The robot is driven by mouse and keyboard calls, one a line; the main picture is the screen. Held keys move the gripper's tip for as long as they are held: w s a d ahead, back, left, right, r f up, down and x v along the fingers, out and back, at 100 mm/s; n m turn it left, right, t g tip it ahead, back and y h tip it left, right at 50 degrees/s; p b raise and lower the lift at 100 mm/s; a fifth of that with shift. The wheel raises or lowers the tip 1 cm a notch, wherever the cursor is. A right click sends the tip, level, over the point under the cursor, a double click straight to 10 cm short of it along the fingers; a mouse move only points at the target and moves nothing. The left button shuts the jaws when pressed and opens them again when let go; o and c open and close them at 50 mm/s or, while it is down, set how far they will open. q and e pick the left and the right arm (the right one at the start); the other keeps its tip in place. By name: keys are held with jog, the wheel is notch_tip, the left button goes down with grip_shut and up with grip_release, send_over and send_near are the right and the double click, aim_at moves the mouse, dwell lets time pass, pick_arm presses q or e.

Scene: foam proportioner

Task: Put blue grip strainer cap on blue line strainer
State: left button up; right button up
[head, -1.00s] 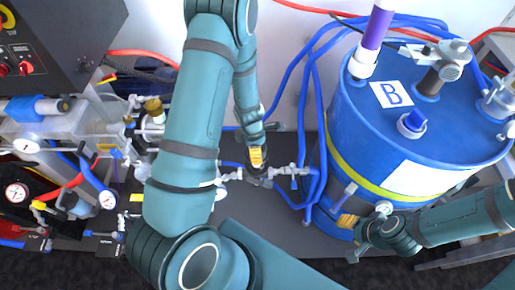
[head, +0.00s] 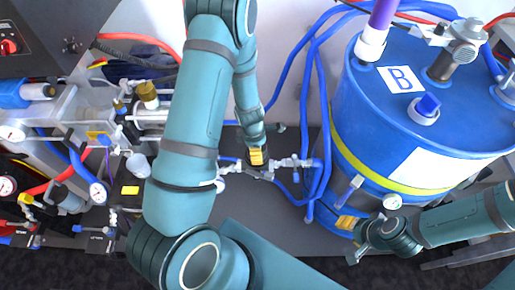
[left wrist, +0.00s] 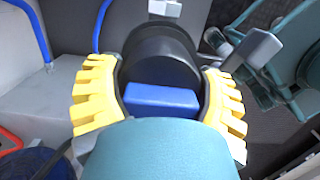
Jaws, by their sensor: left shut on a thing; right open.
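My left gripper (head: 257,158) is over the blue hose line in the middle of the head view. In the left wrist view its yellow-padded fingers (left wrist: 160,98) are shut around a black round part with a blue grip bar (left wrist: 162,97), which looks like the strainer cap. The line strainer is mostly hidden under my left gripper. Metal valve fittings (head: 292,162) of the line show on either side. I cannot tell whether the cap touches the strainer. My right gripper (head: 347,223) is open and empty beside the lower side of the blue drum.
The blue drum (head: 345,110) marked B, with a purple-topped tube (head: 372,42) and blue-capped fitting (head: 427,106), stands at right. Blue hoses (head: 316,90) run beside it. Pipework and gauges (head: 98,193) crowd the left. A silver lever (left wrist: 255,48) is close to the left gripper.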

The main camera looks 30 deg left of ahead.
pick_arm(q)
jog(key=shift+f+b, duration=0.45)
jog(key=shift+f, duration=0.1)
dwell(0.4)
jog(key=o, duration=1.2)
jog(key=shift+o, duration=0.2)
jog(key=r, duration=0.4)
jog(key=a+r, duration=0.1)
jog(key=r, duration=0.7)
jog(key=shift+s+a, duration=0.15)
jog(key=shift+s, duration=0.25)
